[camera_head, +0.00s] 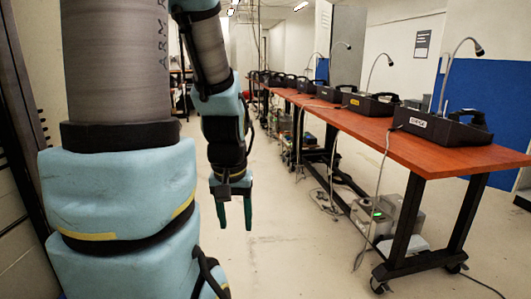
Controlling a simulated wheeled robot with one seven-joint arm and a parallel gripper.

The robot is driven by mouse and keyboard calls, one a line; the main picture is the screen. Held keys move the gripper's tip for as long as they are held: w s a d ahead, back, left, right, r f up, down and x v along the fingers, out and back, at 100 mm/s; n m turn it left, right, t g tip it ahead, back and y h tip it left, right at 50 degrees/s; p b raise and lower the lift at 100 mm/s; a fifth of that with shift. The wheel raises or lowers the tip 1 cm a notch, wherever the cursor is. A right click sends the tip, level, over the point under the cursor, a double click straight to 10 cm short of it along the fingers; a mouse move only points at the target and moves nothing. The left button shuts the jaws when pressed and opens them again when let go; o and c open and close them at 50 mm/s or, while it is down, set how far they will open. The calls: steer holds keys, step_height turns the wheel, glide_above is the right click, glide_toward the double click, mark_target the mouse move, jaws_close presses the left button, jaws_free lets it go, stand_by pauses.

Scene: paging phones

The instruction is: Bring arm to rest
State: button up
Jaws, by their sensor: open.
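My arm fills the left part of the head view, with light blue padding and grey sleeves. The forearm comes down from the top to my gripper (234,214). The gripper points straight down with two dark green fingers apart. It is open and empty, with nothing between the fingers. It hangs over the bare floor of the aisle, left of the long table and apart from it.
A long red-brown table (380,143) on black wheeled legs runs away on the right. Several black paging phones with gooseneck microphones stand on it, the nearest one (440,125) labelled. Cables and grey boxes (400,213) are below. The pale floor (275,255) between is clear.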

step_height(320, 180, up, 17)
steer(key=p, duration=1.4)
steer(key=shift+f, duration=0.2)
steer(key=shift+c, duration=0.2)
